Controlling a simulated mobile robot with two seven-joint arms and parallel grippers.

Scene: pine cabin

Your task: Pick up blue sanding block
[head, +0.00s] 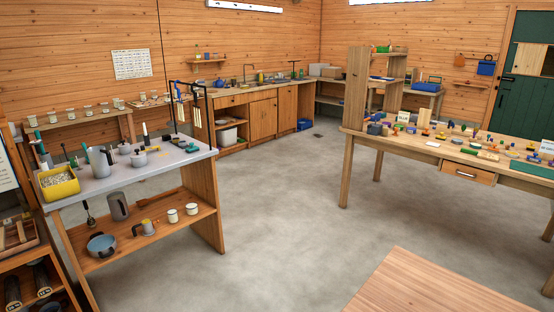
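I cannot make out the blue sanding block for certain. Small blue items lie among the things on the long wooden workbench at the right, including a dark blue-grey block (374,129) near its left end and a blue piece (379,117) just behind it. They are too small to identify. The workbench (415,143) stands across open floor from my viewpoint. Neither of my grippers is in view.
A grey-topped table (170,163) with pots and a yellow bin (59,184) stands at the left. A wooden surface (430,285) fills the lower right foreground. Bare concrete floor (275,215) lies between. A green door (520,75) is at the far right.

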